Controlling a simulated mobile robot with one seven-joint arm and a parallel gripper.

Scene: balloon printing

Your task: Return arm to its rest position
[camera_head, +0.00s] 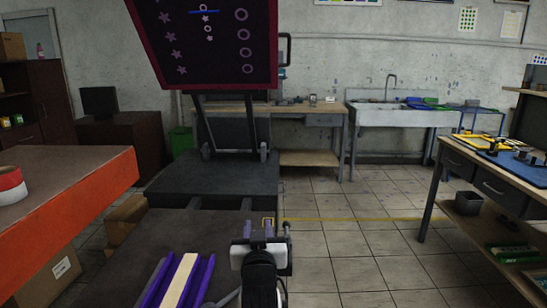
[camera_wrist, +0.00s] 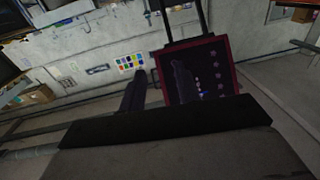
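My arm's end shows at the bottom middle of the head view, with white and black parts and small grey pieces around my gripper (camera_head: 267,230) at its far side. It stands above the dark platform's right edge and the tiled floor. I cannot make out whether its fingers are apart, and I see nothing clearly held. The wrist view is turned over and shows the room, with a maroon-framed dark panel (camera_wrist: 198,70) near the middle. A large dark shape covers the bottom of that view.
The same tilted panel (camera_head: 208,40) stands on a dark machine (camera_head: 215,176). Purple rails with a cream strip (camera_head: 180,282) lie at lower left. An orange-edged table (camera_head: 85,220) is left, a drawer desk (camera_head: 500,185) right, a sink (camera_head: 385,115) behind. Tiled floor (camera_head: 340,235) is clear between.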

